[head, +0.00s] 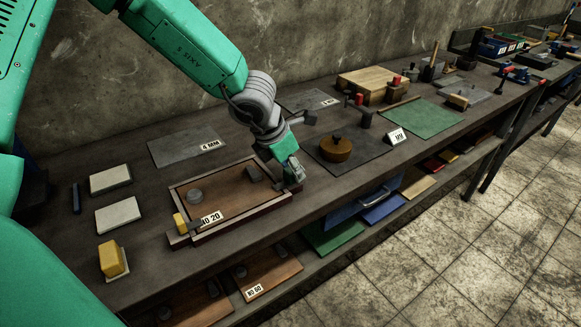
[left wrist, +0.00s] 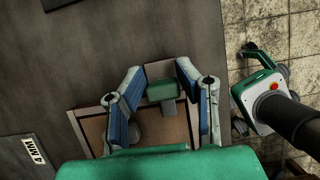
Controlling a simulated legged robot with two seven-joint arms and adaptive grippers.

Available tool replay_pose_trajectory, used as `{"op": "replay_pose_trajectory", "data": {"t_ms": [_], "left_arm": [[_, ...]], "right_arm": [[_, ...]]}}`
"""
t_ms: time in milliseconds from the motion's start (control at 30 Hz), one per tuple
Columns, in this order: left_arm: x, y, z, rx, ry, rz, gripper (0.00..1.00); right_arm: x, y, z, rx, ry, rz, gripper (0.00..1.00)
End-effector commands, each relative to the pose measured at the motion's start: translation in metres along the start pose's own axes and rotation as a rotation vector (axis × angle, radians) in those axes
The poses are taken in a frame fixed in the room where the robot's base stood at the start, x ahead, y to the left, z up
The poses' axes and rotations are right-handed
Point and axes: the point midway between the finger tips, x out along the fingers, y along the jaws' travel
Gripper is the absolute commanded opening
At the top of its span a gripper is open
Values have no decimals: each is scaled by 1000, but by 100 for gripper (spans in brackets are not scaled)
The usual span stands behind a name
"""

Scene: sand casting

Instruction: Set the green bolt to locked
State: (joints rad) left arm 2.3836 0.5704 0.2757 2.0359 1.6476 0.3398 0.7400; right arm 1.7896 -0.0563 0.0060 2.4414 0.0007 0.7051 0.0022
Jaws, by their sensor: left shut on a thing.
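The green bolt (left wrist: 165,88) sits between the fingers of my left gripper (left wrist: 163,96) in the left wrist view, at one end of the wooden moulding frame. My left gripper (head: 291,176) is shut on it. In the head view it reaches down at the frame's right end, and its fingers hide most of the bolt there. The frame (head: 245,223) lies on the bench with a brown bed inside. A yellow bolt (head: 180,223) stands at its left end. Whether the green bolt is locked cannot be told.
Pale blocks (head: 118,215) and a yellow-topped block (head: 113,258) lie left of the frame. A dark mat with a round brown pot (head: 335,149) lies to its right. A lower shelf holds more boards. A green-and-white arm part of mine (left wrist: 262,95) shows over the floor.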

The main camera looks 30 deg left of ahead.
Motion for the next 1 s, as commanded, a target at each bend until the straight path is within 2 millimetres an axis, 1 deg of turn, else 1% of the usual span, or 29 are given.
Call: {"op": "replay_pose_trajectory", "data": {"t_ms": [33, 200, 467, 500, 533, 833, 933, 1000], "left_arm": [[1, 9, -5, -3, 13, 24, 0], [-7, 10, -26, -6, 12, 21, 0], [-9, 8, -33, -7, 14, 13, 0], [-9, 8, -33, -6, 15, 14, 42], [-9, 8, -33, -6, 15, 15, 48], [-10, 5, -25, -3, 10, 18, 48], [-17, 6, -24, -4, 6, 19, 48], [-26, 6, -24, -5, 3, 18, 48]], "right_arm": [[1, 1, 0, 2, 0, 1, 40], [5, 1, 0, 3, 0, 2, 40], [4, 1, 0, 2, 0, 1, 40], [4, 1, 0, 2, 0, 1, 40], [4, 1, 0, 2, 0, 1, 40], [4, 2, 1, 2, 2, 0, 40], [4, 3, 2, 3, 2, -2, 40], [4, 2, 2, 3, 3, -1, 40]]}}
